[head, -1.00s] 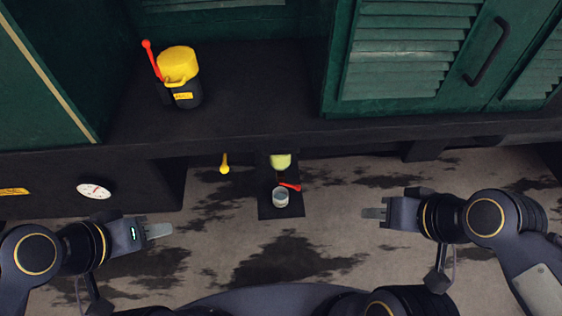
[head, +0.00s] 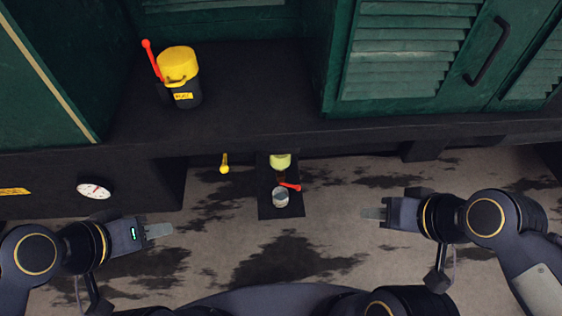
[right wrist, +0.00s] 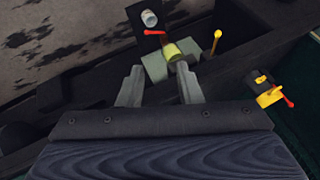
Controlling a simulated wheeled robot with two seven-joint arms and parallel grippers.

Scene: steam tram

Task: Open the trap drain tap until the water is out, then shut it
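A small tap with a red lever (head: 290,187) sits low under the dark ledge, between a yellow-green bowl (head: 280,161) and a grey-white cup (head: 280,197). The lever points to the right in the head view. The right wrist view also shows the red lever (right wrist: 154,32), the bowl (right wrist: 172,51) and the cup (right wrist: 149,18). Whether water is in the bowl or cup is too small to tell. My right gripper (head: 373,213) is to the right of the cup, with its fingers apart and empty (right wrist: 159,86). My left gripper (head: 160,230) is to the left, touching nothing; its finger gap is not clear.
A yellow-knobbed lever (head: 224,166) hangs left of the bowl. A yellow-topped pot (head: 178,72) with a red lever stands on the ledge (head: 260,100). A gauge (head: 94,191) is at the left. Green louvred doors (head: 410,50) rise behind.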

